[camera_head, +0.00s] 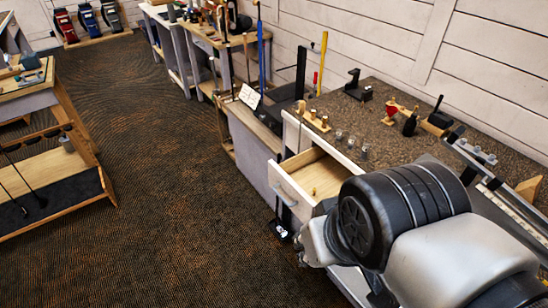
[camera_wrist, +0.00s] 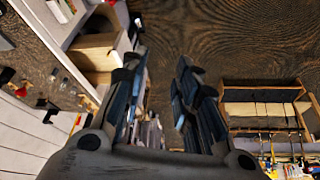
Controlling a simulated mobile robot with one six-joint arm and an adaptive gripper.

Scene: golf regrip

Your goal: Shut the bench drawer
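The bench drawer (camera_head: 318,177) is pulled out from the bench (camera_head: 430,135), with its pale wooden inside showing and a grey bar handle (camera_head: 287,194) on its white front. A small light object (camera_head: 313,191) lies in it. In the wrist view an open drawer (camera_wrist: 97,50) shows at the upper left, beside the left finger. My gripper (camera_wrist: 156,75) is open and empty, with a clear gap between its dark fingers. In the head view my arm covers the bench's near corner, and my gripper's fingers are hidden.
Small cups (camera_head: 352,142), a wooden block (camera_head: 314,120) and tools stand on the bench top. Another low bench (camera_head: 255,140) adjoins it. A shelf unit (camera_head: 50,150) stands at the left. The carpeted floor (camera_head: 150,200) between is free.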

